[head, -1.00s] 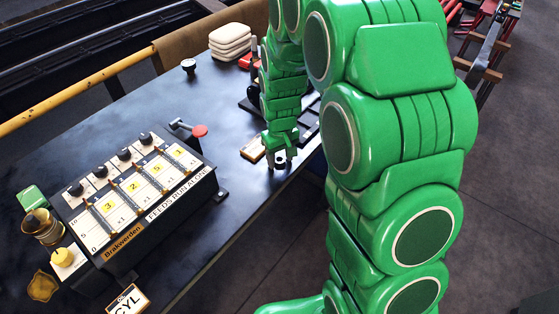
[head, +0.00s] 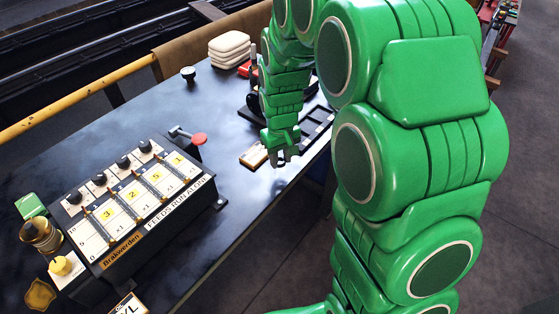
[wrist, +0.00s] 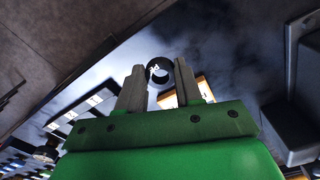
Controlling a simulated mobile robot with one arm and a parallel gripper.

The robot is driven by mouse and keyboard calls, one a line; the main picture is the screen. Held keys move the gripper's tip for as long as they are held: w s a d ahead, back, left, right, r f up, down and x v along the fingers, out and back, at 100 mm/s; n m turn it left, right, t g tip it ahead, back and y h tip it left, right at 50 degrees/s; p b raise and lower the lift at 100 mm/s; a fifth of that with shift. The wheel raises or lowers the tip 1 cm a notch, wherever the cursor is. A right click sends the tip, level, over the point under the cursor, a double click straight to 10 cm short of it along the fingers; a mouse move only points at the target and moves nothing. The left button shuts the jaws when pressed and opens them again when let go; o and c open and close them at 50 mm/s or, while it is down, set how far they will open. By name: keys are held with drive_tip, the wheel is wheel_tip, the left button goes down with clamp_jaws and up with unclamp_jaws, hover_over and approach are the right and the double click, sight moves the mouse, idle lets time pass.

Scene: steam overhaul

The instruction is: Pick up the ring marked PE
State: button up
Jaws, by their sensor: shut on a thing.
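My gripper (wrist: 160,82) is shut on a small dark ring (wrist: 160,73) with white marking on its face. The ring sits between the two grey fingertips in the wrist view, and the marking is too small to read surely. In the head view my gripper (head: 285,156) points down over the right edge of the dark workbench (head: 232,180). The ring does not show clearly there. I cannot tell whether it still touches the bench.
A wood-edged plate (head: 254,156) lies just left of my gripper. A control box (head: 135,205) with yellow number tags and a red-knobbed lever (head: 198,139) stand further left. A dark tray (head: 318,122) and stacked pale pads (head: 229,46) are behind. The bench between is clear.

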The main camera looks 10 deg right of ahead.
drive_tip(key=s+d+r, duration=0.1)
drive_tip(key=s+r, duration=0.7)
drive_tip(key=s, duration=0.4)
drive_tip(key=shift+s+d+r, duration=0.3)
drive_tip(key=shift+s+d, duration=0.1)
